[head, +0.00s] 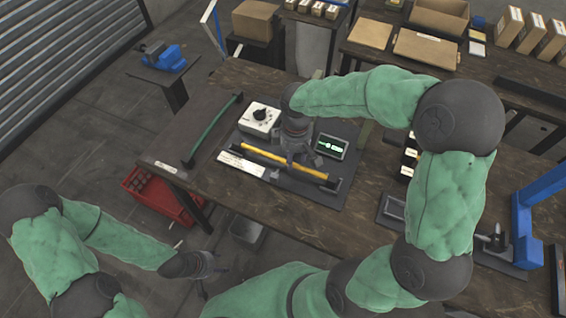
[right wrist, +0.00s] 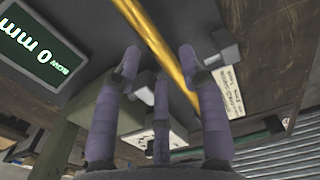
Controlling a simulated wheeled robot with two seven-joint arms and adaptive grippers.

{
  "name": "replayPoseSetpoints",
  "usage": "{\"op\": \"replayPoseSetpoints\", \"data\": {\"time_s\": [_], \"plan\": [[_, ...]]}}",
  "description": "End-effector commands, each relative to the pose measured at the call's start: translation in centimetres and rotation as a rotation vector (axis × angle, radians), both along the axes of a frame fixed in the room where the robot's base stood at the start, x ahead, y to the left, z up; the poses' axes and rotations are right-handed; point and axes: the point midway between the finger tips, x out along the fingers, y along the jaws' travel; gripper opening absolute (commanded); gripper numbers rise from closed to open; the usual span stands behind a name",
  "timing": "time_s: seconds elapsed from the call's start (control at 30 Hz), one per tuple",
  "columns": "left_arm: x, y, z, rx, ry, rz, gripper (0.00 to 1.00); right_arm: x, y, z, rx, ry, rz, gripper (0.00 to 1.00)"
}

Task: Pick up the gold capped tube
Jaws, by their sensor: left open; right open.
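The gold capped tube (head: 310,171) lies across a dark mat on the wooden bench, with dark pieces at its ends. In the right wrist view the tube (right wrist: 152,38) runs diagonally past my fingertips. My right gripper (head: 288,158) is above the middle of the tube, fingers pointing down. In the right wrist view its fingers (right wrist: 158,58) are spread on either side of the tube, and I cannot tell whether they touch it. My left gripper (head: 216,268) is open and empty, low in front of the bench, far from the tube.
A white box with a dial (head: 259,119) and a small display (head: 331,146) flank the tube. A white label (head: 241,164) lies in front. A red crate (head: 160,198) is on the floor; a blue press (head: 527,215) is at right.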

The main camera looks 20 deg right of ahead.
Motion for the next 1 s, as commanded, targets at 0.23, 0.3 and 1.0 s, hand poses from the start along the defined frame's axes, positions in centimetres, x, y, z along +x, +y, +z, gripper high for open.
{"op": "replayPoseSetpoints", "data": {"time_s": [0.23, 0.3, 1.0], "plan": [[0.0, 0.0, -2.2, 0.000, 0.000, 0.000, 0.55, 0.2, 0.0, -3.7, 0.000, 0.003, 0.001, 0.41], [0.0, 0.0, -2.3, 0.000, 0.000, 0.000, 0.55, 0.2, 0.0, -4.0, 0.000, 0.003, 0.001, 0.41], [0.0, 0.0, -2.1, 0.000, 0.000, 0.000, 0.55, 0.2, 0.0, -3.8, 0.000, 0.000, 0.000, 0.00]]}}
